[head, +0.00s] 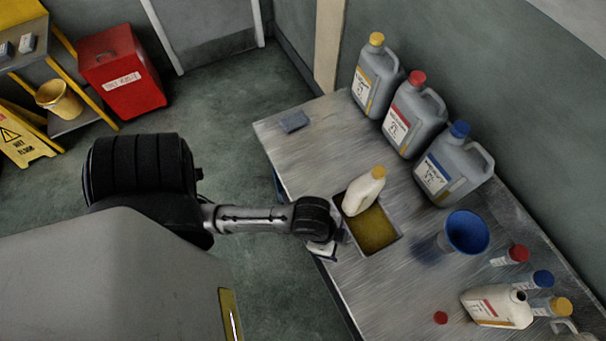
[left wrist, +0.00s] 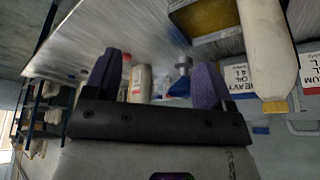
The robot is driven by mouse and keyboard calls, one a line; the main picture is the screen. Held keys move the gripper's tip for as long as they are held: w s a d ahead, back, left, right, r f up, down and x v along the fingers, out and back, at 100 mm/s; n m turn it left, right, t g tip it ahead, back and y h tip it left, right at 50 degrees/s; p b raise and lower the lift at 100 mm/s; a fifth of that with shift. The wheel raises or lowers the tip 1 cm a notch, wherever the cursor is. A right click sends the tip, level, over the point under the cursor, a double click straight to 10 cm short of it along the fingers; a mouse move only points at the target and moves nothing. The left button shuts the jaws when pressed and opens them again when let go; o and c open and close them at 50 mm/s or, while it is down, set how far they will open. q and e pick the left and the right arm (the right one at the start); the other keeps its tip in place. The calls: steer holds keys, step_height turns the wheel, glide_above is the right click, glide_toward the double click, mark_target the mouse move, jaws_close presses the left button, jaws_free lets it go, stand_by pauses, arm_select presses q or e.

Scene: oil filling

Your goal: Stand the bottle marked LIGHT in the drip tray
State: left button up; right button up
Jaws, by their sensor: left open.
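A cream bottle with a yellow cap (head: 364,192) stands in the drip tray (head: 398,238), at its far-left end. Its label is not visible, so I cannot read LIGHT on it. In the left wrist view the bottle (left wrist: 263,45) shows at the right, beside the tray (left wrist: 205,20). My left gripper (head: 322,250) is low at the table's near edge, beside the tray. In the left wrist view its purple fingers (left wrist: 157,68) are apart with nothing between them, clear of the bottle. My right gripper is not in view.
Three large jugs, yellow-capped (head: 375,78), red-capped (head: 413,118) and blue-capped (head: 453,168), line the back. A blue funnel (head: 467,232) stands right of the tray. An uncapped cream bottle (head: 497,307) and smaller capped bottles crowd the right. The table's left end is mostly clear.

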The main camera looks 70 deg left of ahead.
arm_select(q)
steer(key=s+a+n+y, duration=0.2)
steer(key=s+a+n, duration=0.2)
steer(key=s+n, duration=0.1)
steer(key=shift+s+a+f, duration=0.15)
steer(key=shift+s+f, duration=0.25)
steer(key=shift+s, duration=0.45)
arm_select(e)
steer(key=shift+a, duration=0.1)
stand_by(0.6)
